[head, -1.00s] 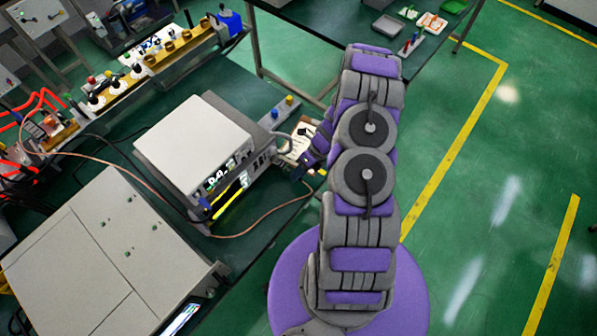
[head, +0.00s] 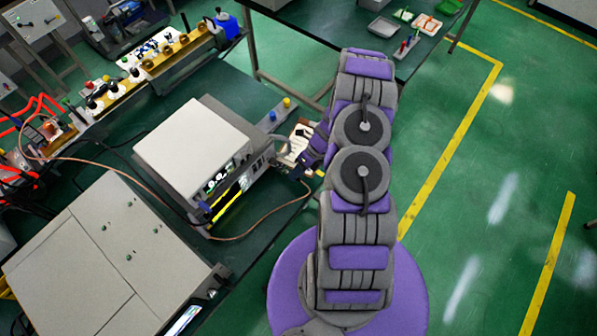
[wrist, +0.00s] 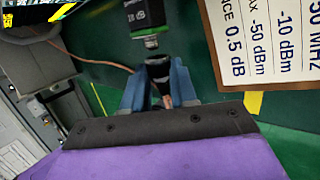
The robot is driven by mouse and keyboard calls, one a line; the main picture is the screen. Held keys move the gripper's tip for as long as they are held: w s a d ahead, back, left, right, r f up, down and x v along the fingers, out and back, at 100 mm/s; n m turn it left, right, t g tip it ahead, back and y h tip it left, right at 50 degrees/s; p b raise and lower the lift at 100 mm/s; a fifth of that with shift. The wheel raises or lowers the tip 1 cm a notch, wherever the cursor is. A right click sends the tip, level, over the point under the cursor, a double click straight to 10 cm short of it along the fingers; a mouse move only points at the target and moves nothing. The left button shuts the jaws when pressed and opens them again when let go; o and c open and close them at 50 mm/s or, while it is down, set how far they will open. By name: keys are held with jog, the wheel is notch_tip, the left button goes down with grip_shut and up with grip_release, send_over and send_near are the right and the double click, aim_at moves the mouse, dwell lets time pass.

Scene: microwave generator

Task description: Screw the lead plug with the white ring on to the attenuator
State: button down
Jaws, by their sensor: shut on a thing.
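My gripper (wrist: 157,76) is shut on a black lead plug (wrist: 158,68), with blue-grey fingers on either side of it. A copper-coloured cable (wrist: 167,101) shows between the fingers behind the plug. I cannot make out a white ring on it. Just ahead of the plug is the attenuator (wrist: 145,14), a black body with a green band and a silver threaded end (wrist: 151,42). The plug's mouth faces this end, with a small gap that seems to remain between them. In the head view my gripper is small and partly hidden by my arm, beside the white-topped instrument (head: 195,150).
A printed card (wrist: 260,40) with dBm values stands close on the right in the wrist view. A large grey cabinet (head: 85,255) is at lower left. A copper lead (head: 262,220) loops over the green bench. Open floor lies to the right.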

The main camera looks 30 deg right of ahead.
jog(key=shift+w+a+p, duration=0.2)
jog(key=shift+w, duration=0.25)
jog(key=shift+w+a+p, duration=0.2)
jog(key=shift+w, duration=0.25)
jog(key=c, duration=0.8)
grip_release()
jog(key=v, duration=1.7)
jog(key=shift+d+p, duration=0.2)
jog(key=shift+p, duration=0.1)
jog(key=shift+w+a+r, duration=0.1)
jog(key=shift+w+r, duration=0.05)
